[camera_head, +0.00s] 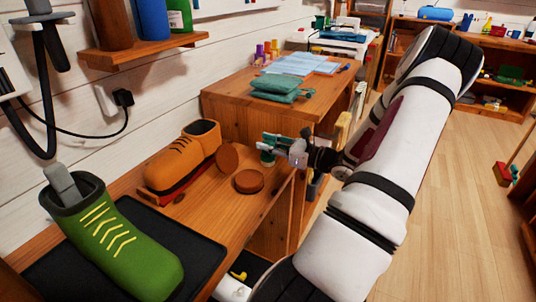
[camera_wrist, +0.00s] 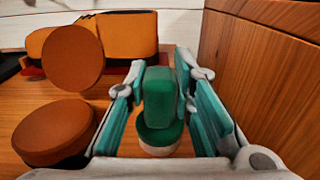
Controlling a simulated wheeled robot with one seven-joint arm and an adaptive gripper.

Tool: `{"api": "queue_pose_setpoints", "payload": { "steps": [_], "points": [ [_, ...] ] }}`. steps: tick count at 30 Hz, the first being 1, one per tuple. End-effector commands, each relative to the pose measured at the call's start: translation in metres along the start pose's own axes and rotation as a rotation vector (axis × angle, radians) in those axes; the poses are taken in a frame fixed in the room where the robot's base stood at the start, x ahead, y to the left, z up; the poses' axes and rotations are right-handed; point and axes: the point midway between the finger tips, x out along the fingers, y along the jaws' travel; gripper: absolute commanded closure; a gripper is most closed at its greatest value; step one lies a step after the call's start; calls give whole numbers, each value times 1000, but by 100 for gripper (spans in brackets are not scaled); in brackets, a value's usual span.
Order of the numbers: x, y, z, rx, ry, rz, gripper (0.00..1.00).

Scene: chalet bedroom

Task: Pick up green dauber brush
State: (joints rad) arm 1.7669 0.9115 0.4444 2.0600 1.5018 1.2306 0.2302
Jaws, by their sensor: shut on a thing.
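The green dauber brush (camera_wrist: 160,98) stands upright between my gripper's teal finger pads in the wrist view. It has a tall green block above a round green and whitish base. My gripper (camera_wrist: 161,70) is shut on it. In the head view my gripper (camera_head: 277,148) is low over the right end of the wooden bench, and a small part of the brush (camera_head: 267,158) shows below the fingers. I cannot tell whether its base touches the wood.
A brown round tin (camera_head: 248,182) lies flat beside the gripper; another brown disc (camera_head: 228,157) leans by the orange shoe (camera_head: 180,160). A green shoe (camera_head: 118,240) stands on a black mat (camera_head: 205,250). A wooden cabinet (camera_head: 230,105) rises close behind the gripper.

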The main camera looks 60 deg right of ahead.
Motion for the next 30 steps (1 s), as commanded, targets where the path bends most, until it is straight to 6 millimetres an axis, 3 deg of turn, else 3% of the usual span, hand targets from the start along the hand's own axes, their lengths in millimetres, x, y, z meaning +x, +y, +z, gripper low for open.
{"api": "queue_pose_setpoints", "payload": {
  "steps": [11, 19, 30],
  "points": [
    [0, 0, 6, -1, 0, 1, 100],
    [0, 0, 40, -3, 1, 1, 100],
    [-73, 56, 46, 4, 1, -4, 100]
  ]
}}
